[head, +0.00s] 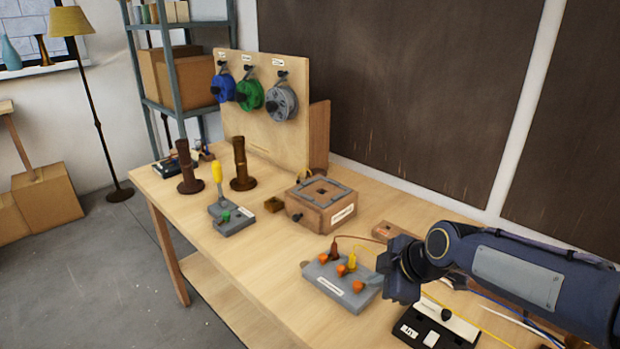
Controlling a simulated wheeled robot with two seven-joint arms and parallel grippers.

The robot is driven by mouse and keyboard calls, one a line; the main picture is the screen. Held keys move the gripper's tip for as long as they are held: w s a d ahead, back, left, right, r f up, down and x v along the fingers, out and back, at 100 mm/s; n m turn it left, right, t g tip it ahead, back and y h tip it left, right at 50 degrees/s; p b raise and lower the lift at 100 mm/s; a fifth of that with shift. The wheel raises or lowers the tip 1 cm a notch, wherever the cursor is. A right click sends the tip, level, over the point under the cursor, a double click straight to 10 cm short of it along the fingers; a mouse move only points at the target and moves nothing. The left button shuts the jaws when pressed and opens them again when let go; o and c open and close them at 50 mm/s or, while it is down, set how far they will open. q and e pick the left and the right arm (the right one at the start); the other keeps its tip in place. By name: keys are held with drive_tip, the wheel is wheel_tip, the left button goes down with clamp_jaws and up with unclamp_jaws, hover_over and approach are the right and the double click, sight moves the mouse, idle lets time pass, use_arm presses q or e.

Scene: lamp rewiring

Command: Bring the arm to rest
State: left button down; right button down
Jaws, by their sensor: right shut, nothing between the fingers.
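My right arm (520,268) comes in from the right over the workbench. Its gripper (393,278) is shut with nothing in it, above the bench at the right edge of a grey terminal block (322,283) with orange knobs. I cannot tell whether it touches the block. A brown wire and a yellow wire run from the block toward the right, partly hidden behind my gripper. My left gripper is not in view.
The wooden bench (277,262) holds a brown wooden box (319,204), a grey switch base (232,222) and two dark brown posts. A black device (437,326) lies below my right arm. A pegboard (262,133) carries blue, green and grey spools. The bench's left front is clear.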

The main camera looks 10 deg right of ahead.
drive_tip(key=s+f+m, duration=0.2)
drive_tip(key=s+m, duration=1.4)
drive_tip(key=s, duration=0.6)
drive_tip(key=shift+d+f+m+g, duration=0.2)
drive_tip(key=shift+f+m+g, duration=0.1)
